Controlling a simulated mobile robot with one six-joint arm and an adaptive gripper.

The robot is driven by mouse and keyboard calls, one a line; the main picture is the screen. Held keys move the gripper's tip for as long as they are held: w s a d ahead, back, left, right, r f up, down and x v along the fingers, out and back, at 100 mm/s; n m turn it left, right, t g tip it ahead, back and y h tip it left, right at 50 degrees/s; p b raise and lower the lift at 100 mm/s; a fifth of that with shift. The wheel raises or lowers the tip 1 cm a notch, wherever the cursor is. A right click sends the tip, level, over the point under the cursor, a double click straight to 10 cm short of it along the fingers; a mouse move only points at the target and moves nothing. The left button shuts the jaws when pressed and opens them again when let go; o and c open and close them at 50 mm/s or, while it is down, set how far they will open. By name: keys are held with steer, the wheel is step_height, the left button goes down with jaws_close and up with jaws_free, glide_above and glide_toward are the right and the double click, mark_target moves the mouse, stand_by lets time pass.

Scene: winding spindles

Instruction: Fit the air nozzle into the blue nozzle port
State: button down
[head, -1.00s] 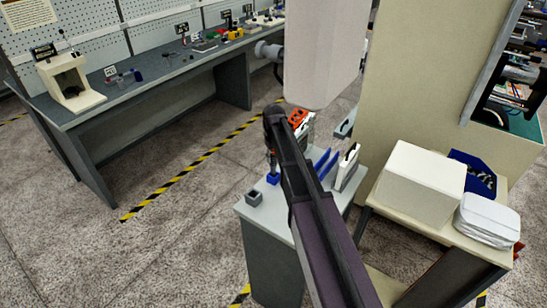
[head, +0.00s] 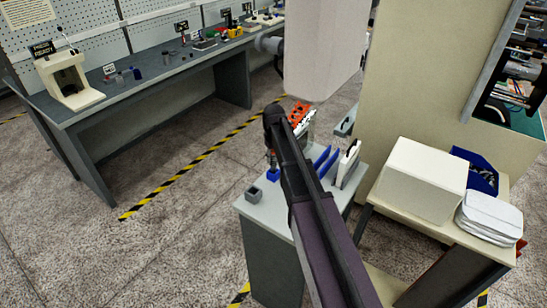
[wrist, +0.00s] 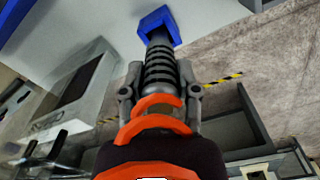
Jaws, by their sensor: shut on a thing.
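The air nozzle (wrist: 160,68), a dark grey ribbed piece, is held between the two grey fingers of my gripper (wrist: 160,98) in the wrist view. Its far end meets the blue nozzle port (wrist: 158,22), and the port's rim shows around it. I cannot tell how deep the tip sits. In the head view the blue port (head: 272,176) stands on the grey stand near its left edge, with my gripper (head: 272,152) just above it. My arm hides part of the gripper and the nozzle there.
A small grey block with a hole (head: 253,195) sits left of the port. Blue bars (head: 324,160) and a white upright piece (head: 348,164) stand right of my arm. A cart with a white box (head: 422,180) is further right. Floor left of the stand is clear.

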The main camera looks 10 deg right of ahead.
steer(key=shift+f+b, duration=0.95)
steer(key=shift+f, duration=0.05)
steer(key=shift+c, duration=1.3)
jaws_free()
steer(key=shift+r, duration=0.2)
step_height(320, 180, up, 11)
steer(key=p, duration=1.1)
steer(key=shift+s+f, duration=0.25)
steer(key=shift+s, duration=0.15)
steer(key=s+m+b, duration=0.1)
steer(key=s, duration=0.6)
steer(key=shift+s+f+m, duration=0.25)
steer(key=shift+f+m, duration=0.05)
steer(key=shift+f, duration=0.15)
steer(key=shift+d, duration=0.1)
